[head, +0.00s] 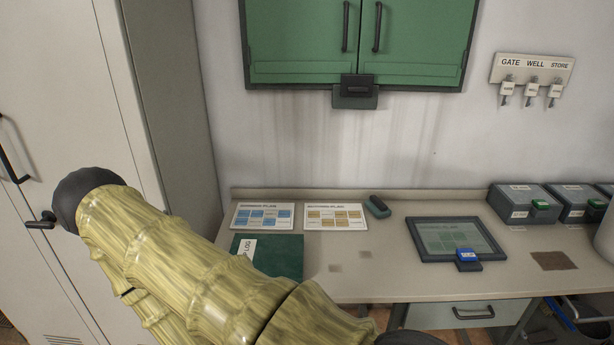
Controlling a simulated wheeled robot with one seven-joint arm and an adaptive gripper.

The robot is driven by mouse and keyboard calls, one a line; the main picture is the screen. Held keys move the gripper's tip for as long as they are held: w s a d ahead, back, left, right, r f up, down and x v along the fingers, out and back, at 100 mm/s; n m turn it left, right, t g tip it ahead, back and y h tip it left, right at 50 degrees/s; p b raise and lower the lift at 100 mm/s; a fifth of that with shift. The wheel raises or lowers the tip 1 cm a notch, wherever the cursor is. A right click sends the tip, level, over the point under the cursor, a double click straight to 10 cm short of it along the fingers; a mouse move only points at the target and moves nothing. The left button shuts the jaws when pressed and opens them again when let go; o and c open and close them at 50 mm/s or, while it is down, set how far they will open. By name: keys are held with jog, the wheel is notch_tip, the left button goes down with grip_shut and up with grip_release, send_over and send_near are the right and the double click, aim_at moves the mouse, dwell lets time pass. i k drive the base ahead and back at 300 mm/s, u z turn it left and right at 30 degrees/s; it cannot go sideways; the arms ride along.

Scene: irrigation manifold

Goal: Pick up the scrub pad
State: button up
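I cannot tell for certain which thing is the scrub pad. A small dark grey-green block (377,206) with rounded ends lies on the bench near the wall, right of the two printed cards. It may be the pad. A flat brown square (553,260) lies near the bench's right front; I cannot tell whether it is a pad or a mark. My gripper is not in view. My arm, with a yellow-green bamboo-like surface, fills the lower left and hides the bench's left front.
The bench (400,285) holds printed cards (335,216), a green log book (278,255), a framed tablet (455,239) with a blue-tagged clip, and grey boxes (524,204) at right. Green cabinet (360,40) hangs above; tall grey locker (60,100) stands left. Bench's middle front is clear.

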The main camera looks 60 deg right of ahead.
aim_at(379, 209)
jog(key=u, duration=0.25)
jog(key=k, duration=1.3)
jog(key=z, duration=1.45)
jog(key=i, duration=0.15)
jog(key=z, duration=0.25)
